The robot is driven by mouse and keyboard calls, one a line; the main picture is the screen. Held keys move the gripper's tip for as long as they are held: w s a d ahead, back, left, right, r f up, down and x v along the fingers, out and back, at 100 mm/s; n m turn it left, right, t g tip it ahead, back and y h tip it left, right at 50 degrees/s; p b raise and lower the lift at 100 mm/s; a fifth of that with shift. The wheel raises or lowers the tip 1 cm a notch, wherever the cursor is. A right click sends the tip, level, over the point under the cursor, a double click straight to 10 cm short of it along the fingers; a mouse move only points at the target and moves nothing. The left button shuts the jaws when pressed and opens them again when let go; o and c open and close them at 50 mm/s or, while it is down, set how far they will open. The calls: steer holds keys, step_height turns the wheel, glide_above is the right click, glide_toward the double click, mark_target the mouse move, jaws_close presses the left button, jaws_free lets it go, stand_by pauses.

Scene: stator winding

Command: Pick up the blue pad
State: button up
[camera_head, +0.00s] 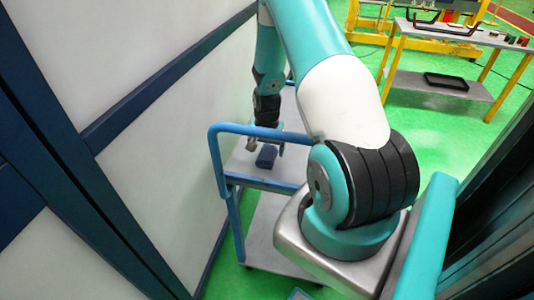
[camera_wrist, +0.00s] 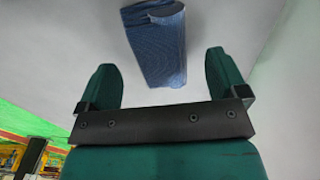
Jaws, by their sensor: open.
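The blue pad (camera_wrist: 158,45) lies on a light grey surface in the wrist view, just ahead of my gripper and roughly between its fingers. It looks like a dark blue folded or rolled piece, slightly tilted. In the head view the blue pad (camera_head: 266,157) lies on the top shelf of a blue-framed cart. My gripper (camera_wrist: 159,75) is open, with two green fingers apart and nothing between them touching the pad. In the head view my gripper (camera_head: 268,138) is small and hangs above the cart top, close to the pad.
The cart (camera_head: 262,181) has a blue rail handle and a lower shelf. A white panelled wall (camera_head: 150,140) stands close on its left. At the back right is a yellow-legged table (camera_head: 440,88) with a black tray (camera_head: 446,82). Green floor lies between.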

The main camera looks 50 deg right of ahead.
mark_target(267, 152)
steer(key=shift+f, duration=1.35)
steer(key=c, duration=1.1)
step_height(267, 152, up, 20)
steer(key=b, duration=0.2)
steer(key=shift+b, duration=0.35)
